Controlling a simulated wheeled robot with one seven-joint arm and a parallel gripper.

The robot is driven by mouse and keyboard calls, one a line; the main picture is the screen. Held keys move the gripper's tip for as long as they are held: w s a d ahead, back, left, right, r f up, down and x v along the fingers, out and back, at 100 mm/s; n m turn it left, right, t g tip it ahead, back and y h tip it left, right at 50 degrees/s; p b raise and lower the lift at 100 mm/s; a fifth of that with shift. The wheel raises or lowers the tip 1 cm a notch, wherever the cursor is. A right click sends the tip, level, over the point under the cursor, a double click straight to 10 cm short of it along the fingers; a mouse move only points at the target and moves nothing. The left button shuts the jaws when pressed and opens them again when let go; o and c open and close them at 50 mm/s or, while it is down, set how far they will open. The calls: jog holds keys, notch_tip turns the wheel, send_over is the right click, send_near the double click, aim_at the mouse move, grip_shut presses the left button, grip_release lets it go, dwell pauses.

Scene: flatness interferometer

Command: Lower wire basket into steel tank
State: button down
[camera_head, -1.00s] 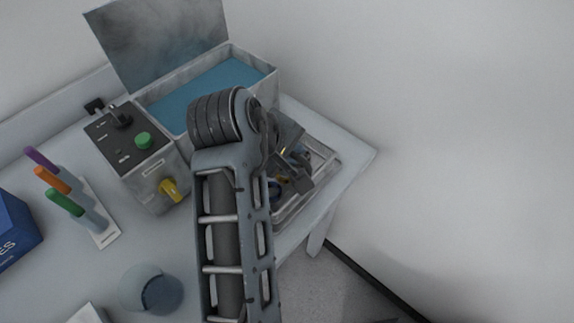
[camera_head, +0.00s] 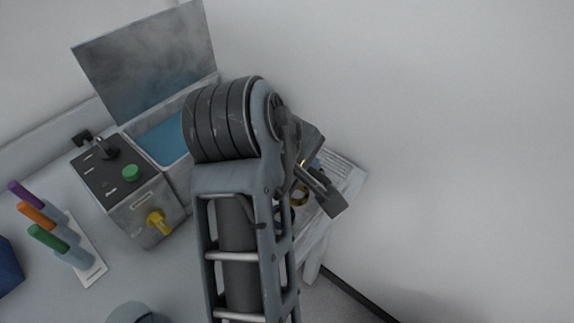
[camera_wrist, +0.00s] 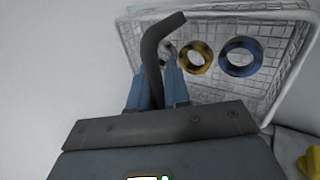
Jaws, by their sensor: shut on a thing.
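The wire basket (camera_wrist: 275,85) fills the upper right of the wrist view, with a gold-and-black ring (camera_wrist: 195,58) and a blue ring (camera_wrist: 239,57) inside. A dark bent handle (camera_wrist: 152,55) stands between the fingers of my gripper (camera_wrist: 158,88), which is shut on it. In the head view my arm hides much of the basket (camera_head: 345,172), and a dark part of my gripper (camera_head: 322,190) shows over it. The steel tank (camera_head: 178,172) stands left of my arm with its lid raised. Blue liquid (camera_head: 165,138) shows inside, and my wrist covers its right part.
A control box (camera_head: 148,205) with a green button and a yellow knob stands in front of the tank. A rack (camera_head: 88,262) holds purple, orange and green handled tools. A blue box (camera_head: 8,265) and a glass vessel (camera_head: 135,313) are nearer. A white wall is at right.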

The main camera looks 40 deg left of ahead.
jog(key=d+r+p, duration=0.5)
jog(key=d+r, duration=0.2)
jog(key=r, duration=0.4)
jog(key=shift+r, duration=0.35)
dwell(0.4)
jog(key=shift+f, duration=0.1)
